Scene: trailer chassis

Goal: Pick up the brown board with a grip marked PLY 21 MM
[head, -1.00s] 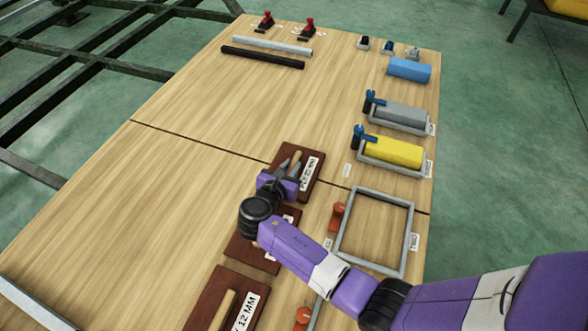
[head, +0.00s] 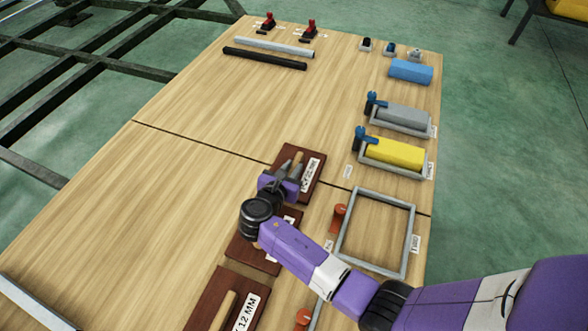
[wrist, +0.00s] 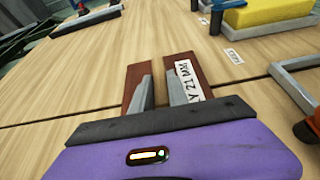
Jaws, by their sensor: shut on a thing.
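The brown board (head: 311,160) marked PLY 21 MM lies at the seam of the wooden table. It appears to rest on the tabletop; I cannot tell if there is a small gap beneath. Its white label reads 21 MM in the wrist view, where the board (wrist: 182,68) shows beyond my fingers. My gripper (head: 291,166) is shut on the board's tan wooden grip, one grey finger on each side. The wrist view also shows my gripper (wrist: 160,92). My gripper's body hides the board's near part.
Another brown board (head: 245,250) lies just nearer, partly under my arm. A board marked 12 MM (head: 205,298) lies at the bottom. An empty grey frame (head: 411,235), an orange-red object (head: 338,216) and a yellow block (head: 395,153) lie to the right.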

